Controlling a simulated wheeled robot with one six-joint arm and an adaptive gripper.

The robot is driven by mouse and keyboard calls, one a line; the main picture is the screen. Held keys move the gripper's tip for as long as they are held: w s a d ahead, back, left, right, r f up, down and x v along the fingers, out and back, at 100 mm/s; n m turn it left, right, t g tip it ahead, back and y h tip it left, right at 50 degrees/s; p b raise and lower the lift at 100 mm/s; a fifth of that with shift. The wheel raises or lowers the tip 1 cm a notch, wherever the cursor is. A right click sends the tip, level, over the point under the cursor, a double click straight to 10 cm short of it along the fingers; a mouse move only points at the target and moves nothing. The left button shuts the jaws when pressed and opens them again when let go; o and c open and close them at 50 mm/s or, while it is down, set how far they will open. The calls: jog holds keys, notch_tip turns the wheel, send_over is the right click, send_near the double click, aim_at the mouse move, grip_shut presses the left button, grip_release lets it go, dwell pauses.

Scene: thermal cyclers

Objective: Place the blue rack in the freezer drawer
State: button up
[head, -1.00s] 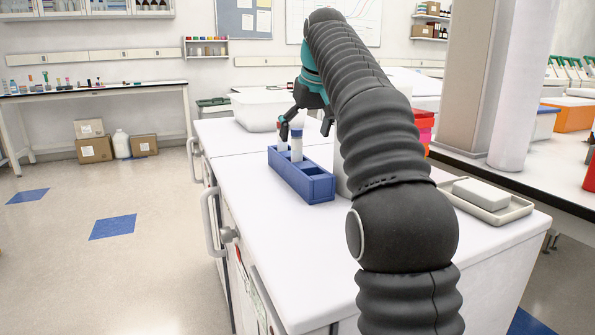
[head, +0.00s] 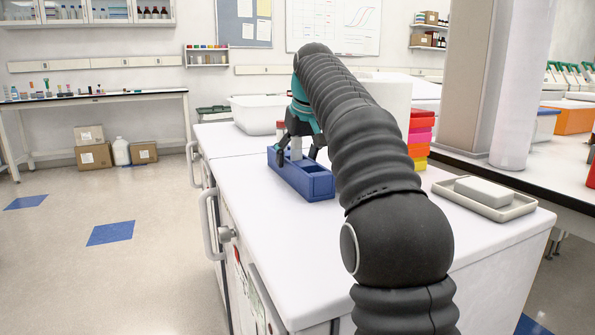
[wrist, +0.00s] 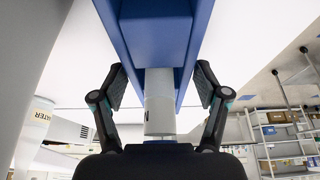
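The blue rack (head: 308,184) stands on the white counter top near its left edge. A white tube (head: 296,148) stands upright in it. My gripper (head: 298,155) is above the far part of the rack, pointing down, with its fingers apart around the tube. In the wrist view, the two fingers (wrist: 160,80) are on either side of the blue rack (wrist: 155,35) and the tube (wrist: 158,105), with small gaps showing. No open freezer drawer shows; handles (head: 210,222) line the front of the white unit (head: 270,235) below the counter top.
A white bin (head: 258,115) stands behind the rack. Stacked coloured boxes (head: 421,138) and a tray (head: 482,199) with a pale block are to the right, past my arm.

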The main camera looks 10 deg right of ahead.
grip_shut()
jog(key=shift+r, duration=0.1)
